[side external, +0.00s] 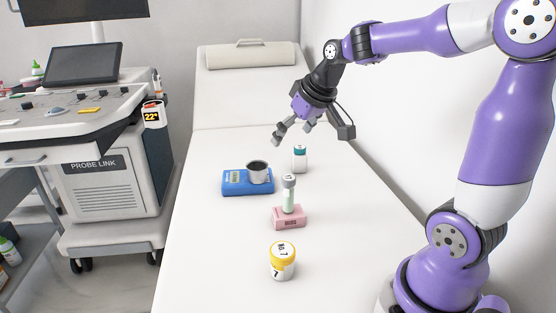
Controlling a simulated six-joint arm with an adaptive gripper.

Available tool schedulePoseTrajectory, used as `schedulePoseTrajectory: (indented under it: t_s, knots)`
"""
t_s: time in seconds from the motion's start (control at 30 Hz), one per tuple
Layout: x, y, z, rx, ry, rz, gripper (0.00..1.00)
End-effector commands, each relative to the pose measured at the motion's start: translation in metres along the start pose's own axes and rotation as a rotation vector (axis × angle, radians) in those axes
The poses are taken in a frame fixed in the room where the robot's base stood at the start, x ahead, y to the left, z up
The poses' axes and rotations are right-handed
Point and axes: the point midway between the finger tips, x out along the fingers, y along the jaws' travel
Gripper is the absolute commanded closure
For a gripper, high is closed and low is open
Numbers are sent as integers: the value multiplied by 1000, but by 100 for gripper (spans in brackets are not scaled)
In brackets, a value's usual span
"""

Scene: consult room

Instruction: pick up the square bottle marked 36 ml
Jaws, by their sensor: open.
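A small white bottle with a teal cap (300,161) stands upright on the white couch, behind the other items. It looks square-sided, but its marking is too small to read. My gripper (293,132) is open and empty, a little above and to the left of this bottle in the picture, apart from it. A round-looking vial with a grey cap and pale green body (289,198) stands on or in a pink block (290,221). A white jar with a yellow lid (282,262) stands nearest the camera; its label shows a 7.
A blue scale-like device (235,187) carries a dark-mouthed metal cup (257,173), left of the teal-capped bottle. The couch (200,260) is bare at front left. A wall runs along the right. An ultrasound-type cart (105,185) stands to the left.

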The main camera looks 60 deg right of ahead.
Motion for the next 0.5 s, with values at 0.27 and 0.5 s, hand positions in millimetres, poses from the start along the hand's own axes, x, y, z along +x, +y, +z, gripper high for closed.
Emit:
schedulePoseTrajectory:
  t_s: [0.27, 0.5]
  knots:
    - [81, 131, -28, 145, 27, 74, 2]
    - [110, 166, -25, 176, 41, 90, 2]
